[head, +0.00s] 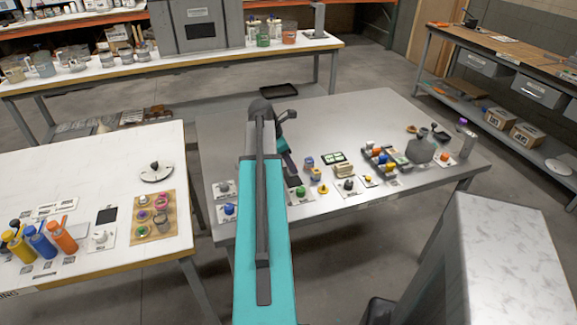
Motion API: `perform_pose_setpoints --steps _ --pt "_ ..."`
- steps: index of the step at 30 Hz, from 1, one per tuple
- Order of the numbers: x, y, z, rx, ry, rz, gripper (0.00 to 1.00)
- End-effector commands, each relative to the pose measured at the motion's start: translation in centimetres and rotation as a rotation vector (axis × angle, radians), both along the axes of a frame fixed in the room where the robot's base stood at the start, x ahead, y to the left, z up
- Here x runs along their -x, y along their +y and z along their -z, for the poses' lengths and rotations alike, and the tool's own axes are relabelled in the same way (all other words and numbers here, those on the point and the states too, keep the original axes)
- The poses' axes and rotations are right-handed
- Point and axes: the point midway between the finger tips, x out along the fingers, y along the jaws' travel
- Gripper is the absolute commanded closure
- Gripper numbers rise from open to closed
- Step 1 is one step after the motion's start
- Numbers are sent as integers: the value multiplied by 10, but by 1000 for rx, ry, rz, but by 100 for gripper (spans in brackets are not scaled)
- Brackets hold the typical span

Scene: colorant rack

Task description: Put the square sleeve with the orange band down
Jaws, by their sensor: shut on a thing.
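My teal arm (263,220) reaches forward over the grey metal table (350,115), and its far end folds down behind the upper link. The jaws of my gripper are hidden behind the arm, so I cannot see what they hold. I cannot make out a square sleeve with an orange band anywhere in the head view.
A white table (70,165) at left holds colored bottles and a wooden pot board (152,214).

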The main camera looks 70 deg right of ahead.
Motion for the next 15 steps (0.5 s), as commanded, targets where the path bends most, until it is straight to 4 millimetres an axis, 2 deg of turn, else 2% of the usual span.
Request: perform_pose_setpoints --steps 7,15 --pt "-13 -23 1 0 0 0 98" --pt "-17 -26 3 0 0 -1 98"
